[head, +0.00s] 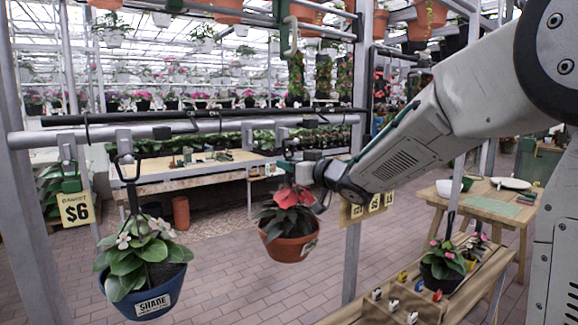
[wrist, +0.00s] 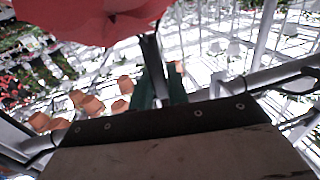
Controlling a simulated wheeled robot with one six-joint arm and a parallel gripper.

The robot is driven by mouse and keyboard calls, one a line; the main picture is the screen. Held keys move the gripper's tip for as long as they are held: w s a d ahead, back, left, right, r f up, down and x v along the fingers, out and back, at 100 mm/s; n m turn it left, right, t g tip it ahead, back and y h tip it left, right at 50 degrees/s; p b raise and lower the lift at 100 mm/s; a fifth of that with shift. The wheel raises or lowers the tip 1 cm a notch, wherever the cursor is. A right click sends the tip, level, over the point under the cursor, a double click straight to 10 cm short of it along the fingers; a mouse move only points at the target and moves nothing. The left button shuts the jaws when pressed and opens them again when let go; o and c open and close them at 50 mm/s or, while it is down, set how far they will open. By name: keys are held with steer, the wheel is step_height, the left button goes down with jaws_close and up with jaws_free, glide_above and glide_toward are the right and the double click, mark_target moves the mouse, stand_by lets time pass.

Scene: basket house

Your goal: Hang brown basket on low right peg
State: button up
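The brown basket (head: 289,245) is a terracotta pot with a red-leaved plant, hanging in the air below the low rail (head: 225,126). My gripper (head: 302,167) is at the top of its dark hanger, just below the rail's right bracket (head: 283,134). In the wrist view the hanger strap (wrist: 152,70) passes between the green fingers (wrist: 158,92), which look shut on it. Red leaves (wrist: 95,18) fill the top of that view. I cannot tell whether the hanger touches the peg.
A blue basket (head: 145,298) hangs from a peg at the left, near a yellow $6 sign (head: 76,209). A wooden bench (head: 462,292) with a dark pot (head: 441,268) stands at the lower right. An upright post (head: 352,240) stands close right of the brown basket.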

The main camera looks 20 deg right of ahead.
steer(key=o, duration=0.4)
steer(key=shift+r, duration=0.1)
steer(key=shift+f, duration=0.2)
steer(key=v, duration=0.8)
steer(key=d+f+m+g+h, duration=0.2)
steer(key=d+f+m+h, duration=0.1)
steer(key=d+f+h, duration=0.5)
steer(key=s+d+f+m+g+h, duration=0.2)
steer(key=s+d+f+g+h, duration=0.15)
steer(key=s, duration=0.35)
steer(key=shift+s+a+f+m+g+y, duration=0.1)
steer(key=shift+s+a+f+g+y, duration=0.45)
steer(key=shift+s+a+g, duration=2.7)
steer(key=shift+s+a+f+m+t+y, duration=0.1)
steer(key=shift+s+a+f+t+y, duration=0.3)
steer(key=shift+s, duration=6.05)
steer(key=shift+s+a+f+m+g+y, duration=0.1)
steer(key=shift+s+a+f+g+y, duration=1.1)
steer(key=shift+s, duration=3.6)
steer(key=shift+a+r+g+h, duration=0.4)
steer(key=shift+a+r+h, duration=0.1)
steer(key=shift+h, duration=0.1)
